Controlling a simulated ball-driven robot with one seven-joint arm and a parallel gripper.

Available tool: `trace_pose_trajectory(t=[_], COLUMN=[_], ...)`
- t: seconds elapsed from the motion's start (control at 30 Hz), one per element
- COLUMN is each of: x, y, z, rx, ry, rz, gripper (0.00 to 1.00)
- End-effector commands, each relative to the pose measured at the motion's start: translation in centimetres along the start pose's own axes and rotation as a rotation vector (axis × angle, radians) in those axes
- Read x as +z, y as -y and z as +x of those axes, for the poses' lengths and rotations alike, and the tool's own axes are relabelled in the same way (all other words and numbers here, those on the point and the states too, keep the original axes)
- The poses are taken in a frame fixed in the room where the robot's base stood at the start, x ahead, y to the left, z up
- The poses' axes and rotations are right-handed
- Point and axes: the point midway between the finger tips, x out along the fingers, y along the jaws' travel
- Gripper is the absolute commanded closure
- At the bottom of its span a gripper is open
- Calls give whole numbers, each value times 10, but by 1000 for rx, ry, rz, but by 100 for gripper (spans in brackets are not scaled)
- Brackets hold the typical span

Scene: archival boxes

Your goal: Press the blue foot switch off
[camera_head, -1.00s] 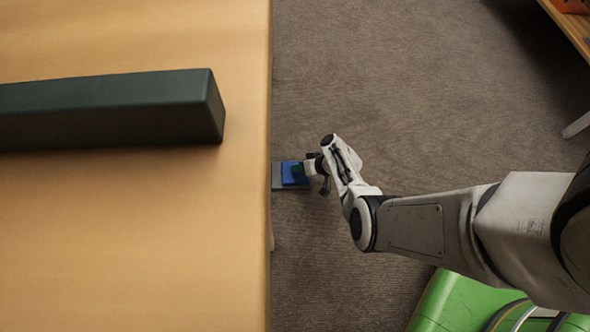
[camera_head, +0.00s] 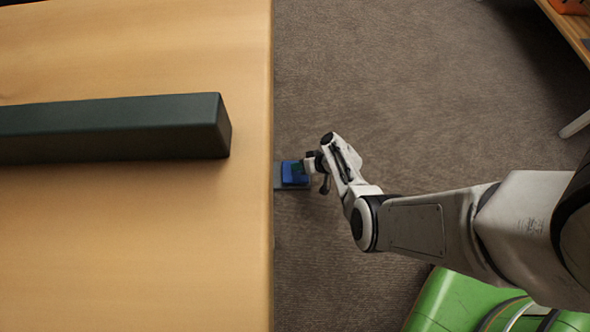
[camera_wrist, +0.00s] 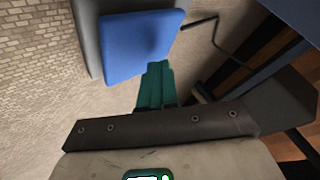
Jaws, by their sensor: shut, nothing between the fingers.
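The blue foot switch (camera_head: 294,172) sits on a grey base on the floor, close beside the wooden table's edge in the head view. My gripper (camera_head: 303,169) is at the pedal's right side in the head view. Its shut teal fingers (camera_wrist: 156,70) point toward the pedal's near edge in the wrist view, with nothing between them. I cannot tell whether the fingertips touch the pedal.
A wooden table (camera_head: 150,240) fills the left, bearing a long dark green box (camera_head: 110,130). Another table (camera_head: 572,25) stands at the top right. A thin dark cable or rod (camera_wrist: 217,42) lies beside the pedal. Open carpet (camera_head: 420,90) spreads between the tables.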

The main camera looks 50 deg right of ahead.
Motion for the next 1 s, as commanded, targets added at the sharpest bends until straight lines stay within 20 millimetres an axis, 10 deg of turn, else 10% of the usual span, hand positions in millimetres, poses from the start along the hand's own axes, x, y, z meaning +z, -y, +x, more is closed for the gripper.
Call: trace_pose_trajectory(t=[1.0], x=[-30], y=[30], z=[-42], rx=[0], ry=[0], rz=[0], gripper=[100])
